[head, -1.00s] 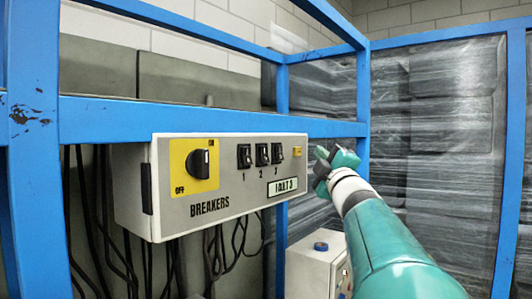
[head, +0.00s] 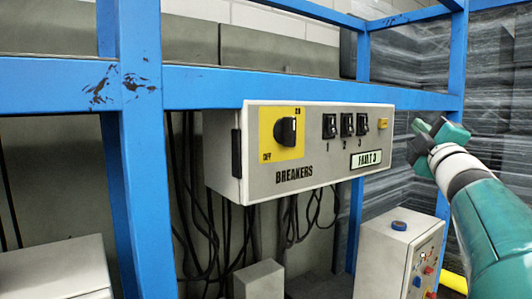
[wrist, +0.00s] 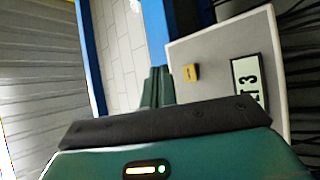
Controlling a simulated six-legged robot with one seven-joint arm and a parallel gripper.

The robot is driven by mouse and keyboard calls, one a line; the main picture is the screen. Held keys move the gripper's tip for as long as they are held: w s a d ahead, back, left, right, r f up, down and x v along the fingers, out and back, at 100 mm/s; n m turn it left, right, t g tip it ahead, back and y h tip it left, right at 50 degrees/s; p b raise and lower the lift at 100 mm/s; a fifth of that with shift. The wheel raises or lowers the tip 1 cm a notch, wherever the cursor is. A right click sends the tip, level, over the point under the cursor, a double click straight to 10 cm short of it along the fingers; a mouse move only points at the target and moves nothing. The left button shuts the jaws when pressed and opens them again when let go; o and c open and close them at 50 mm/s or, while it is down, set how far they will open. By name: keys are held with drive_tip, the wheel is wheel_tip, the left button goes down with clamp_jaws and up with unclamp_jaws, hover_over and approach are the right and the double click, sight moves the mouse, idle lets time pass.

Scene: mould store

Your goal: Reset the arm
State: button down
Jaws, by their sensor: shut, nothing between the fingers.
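My gripper (head: 437,132) is a teal parallel one at the end of my arm, on the right of the head view. It is shut and holds nothing. It stands just right of the breaker box (head: 222,165), in front of the blue frame. In the wrist view its fingers (wrist: 157,88) lie together, left of the box's face with its yellow button (wrist: 190,72). The box carries a rotary knob (head: 287,131) on a yellow plate, black switches numbered 1 to 3 and a display (head: 366,159) reading FAULT 3. I cannot tell whether the gripper touches anything.
Blue frame posts and a crossbeam (head: 210,88) run around the box. Black cables (head: 205,220) hang below it. A white control box (head: 385,250) with coloured buttons stands at lower right. A pale box (head: 55,270) is at lower left. Wrapped stacks (head: 500,60) stand behind on the right.

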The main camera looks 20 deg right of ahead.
drive_tip(key=a+f+m+g+y, duration=0.3)
drive_tip(key=a+f+m+g, duration=0.55)
drive_tip(key=a+f, duration=1.1)
drive_tip(key=s+a+f+g+y, duration=0.3)
drive_tip(key=s+a+f, duration=0.3)
drive_tip(key=a+f, duration=0.2)
drive_tip(key=s+a+f+m+g+y, duration=0.1)
drive_tip(key=s+a+f+g+y, duration=0.2)
drive_tip(key=s+a+f, duration=0.4)
wheel_tip(320, 180, down, 6)
drive_tip(key=shift+s+a+f+g, duration=0.25)
drive_tip(key=shift+a+g, duration=0.2)
drive_tip(key=shift+a, duration=0.8)
drive_tip(key=shift+d, duration=0.1)
